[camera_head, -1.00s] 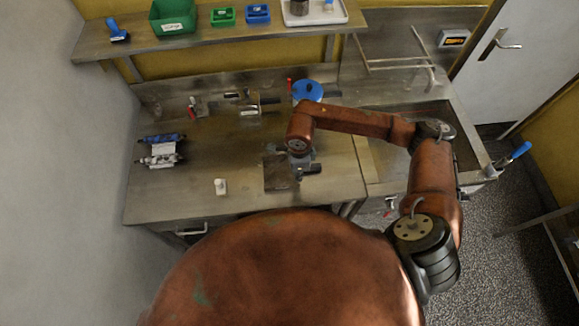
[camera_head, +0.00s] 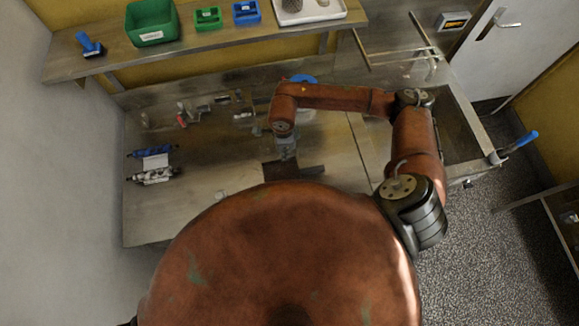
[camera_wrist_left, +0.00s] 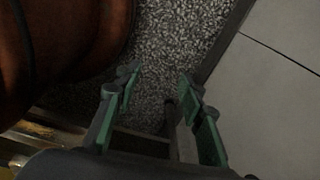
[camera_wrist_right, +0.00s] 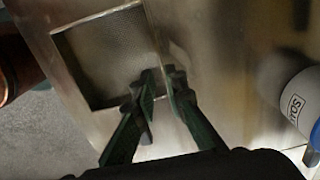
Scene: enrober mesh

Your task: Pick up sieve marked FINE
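A square mesh sieve with a metal frame lies at my right gripper, and it shows in the right wrist view (camera_wrist_right: 105,50). In the head view it is a dark square (camera_head: 281,171) on the counter; no FINE marking is readable. My right gripper's fingers (camera_wrist_right: 160,76) are close together at the sieve's lower right corner, with its side rim near or between the tips. Whether they press on it cannot be told. In the head view this gripper (camera_head: 301,171) points left at the sieve. My left gripper (camera_wrist_left: 158,78) is open and empty above the speckled floor.
A white cylinder (camera_wrist_right: 300,102) with dark lettering and blue at one end stands right of my right fingers. Blue and patterned rollers (camera_head: 153,165) lie at the counter's left. A shelf (camera_head: 110,62) holds green and blue bins. A sink basin is at the right.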

